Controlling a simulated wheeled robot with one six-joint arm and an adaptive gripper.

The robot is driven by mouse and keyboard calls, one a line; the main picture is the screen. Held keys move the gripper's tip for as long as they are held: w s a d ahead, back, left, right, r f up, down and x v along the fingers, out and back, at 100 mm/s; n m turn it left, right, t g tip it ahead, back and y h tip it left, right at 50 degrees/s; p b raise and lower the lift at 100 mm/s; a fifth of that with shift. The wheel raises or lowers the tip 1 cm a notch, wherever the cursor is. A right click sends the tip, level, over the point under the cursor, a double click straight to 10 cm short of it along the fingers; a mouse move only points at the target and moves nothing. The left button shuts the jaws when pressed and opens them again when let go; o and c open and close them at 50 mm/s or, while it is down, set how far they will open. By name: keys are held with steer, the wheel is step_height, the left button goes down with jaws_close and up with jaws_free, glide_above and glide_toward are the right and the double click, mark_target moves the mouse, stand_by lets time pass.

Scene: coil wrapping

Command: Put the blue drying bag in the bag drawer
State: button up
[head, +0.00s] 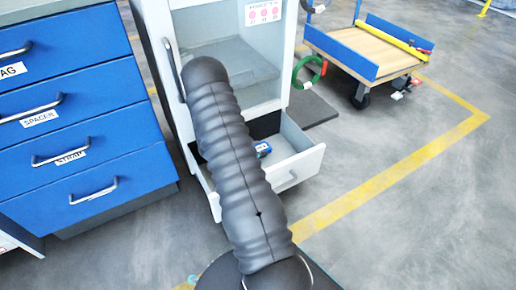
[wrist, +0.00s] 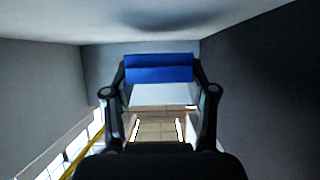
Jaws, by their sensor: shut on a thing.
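The blue drying bag (wrist: 158,68) is between the two fingers of my gripper (wrist: 159,80) in the wrist view, and my gripper is shut on it. In the head view a small blue piece, seemingly the bag (head: 262,148), shows beside my grey-sleeved arm, at the open lower drawer (head: 298,166) of the white cabinet. My arm hides the gripper there. A blue drawer with a label ending in "AG" (head: 12,70) is at the far left and looks shut.
The blue cabinet also has drawers labelled SPACER (head: 40,118) and STRAP (head: 71,157), both shut. A wooden cart (head: 360,52) stands at the back right, and a green coil (head: 309,72) hangs on the white cabinet's side. The floor at right is clear.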

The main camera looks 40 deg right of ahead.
steer(key=shift+f, duration=0.35)
steer(key=o, duration=1.2)
steer(key=shift+r, duration=0.1)
steer(key=shift+r, duration=0.3)
steer(key=shift+p+v, duration=0.85)
steer(key=shift+v, duration=3)
steer(key=shift+r, duration=0.15)
